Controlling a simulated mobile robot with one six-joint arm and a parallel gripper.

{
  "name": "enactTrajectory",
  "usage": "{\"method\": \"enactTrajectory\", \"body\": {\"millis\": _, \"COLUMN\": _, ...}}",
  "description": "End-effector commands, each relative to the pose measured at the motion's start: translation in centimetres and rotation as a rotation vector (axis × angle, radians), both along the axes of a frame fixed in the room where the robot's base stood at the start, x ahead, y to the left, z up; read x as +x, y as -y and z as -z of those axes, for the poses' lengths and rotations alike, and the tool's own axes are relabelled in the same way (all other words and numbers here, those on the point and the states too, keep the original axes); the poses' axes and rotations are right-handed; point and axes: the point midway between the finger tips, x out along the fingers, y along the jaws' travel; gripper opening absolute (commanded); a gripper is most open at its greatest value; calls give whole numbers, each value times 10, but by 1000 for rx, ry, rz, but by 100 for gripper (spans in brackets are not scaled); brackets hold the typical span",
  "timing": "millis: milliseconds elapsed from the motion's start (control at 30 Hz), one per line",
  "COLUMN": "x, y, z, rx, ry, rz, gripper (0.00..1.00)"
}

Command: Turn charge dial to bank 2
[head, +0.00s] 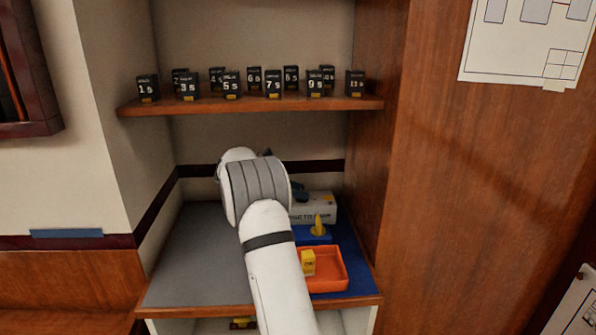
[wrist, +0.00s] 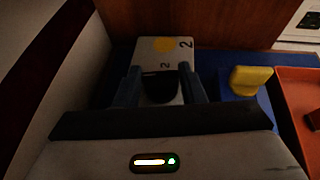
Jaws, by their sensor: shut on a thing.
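The charge dial (wrist: 160,90) is a dark knob on a pale box (wrist: 150,48) in the wrist view. The box top shows a yellow dot and two "2" marks, one beside the dial and one near the right edge. My gripper (wrist: 163,80) is shut on the dial, with one blue finger on each side. The dial's pointer is not clear, so I cannot tell its setting. In the head view the box (head: 323,210) shows behind my arm, partly hidden. Dark parts of my gripper (head: 299,192) show at its top, and the dial is hidden there.
A yellow piece (head: 318,225) stands on a blue base right of my arm. An orange tray (head: 335,274) with a yellow block (head: 308,262) is in front. Several dark numbered blocks line the shelf (head: 240,106) above. A wooden wall stands close on the right.

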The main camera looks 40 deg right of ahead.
Motion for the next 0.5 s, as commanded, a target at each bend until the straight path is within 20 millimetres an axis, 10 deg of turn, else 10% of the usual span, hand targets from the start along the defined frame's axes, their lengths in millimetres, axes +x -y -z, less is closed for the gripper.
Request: {"method": "enactTrajectory", "body": {"millis": 500, "x": 4, "y": 5, "z": -5, "rx": -1, "ry": -2, "rz": 396, "gripper": 14}}
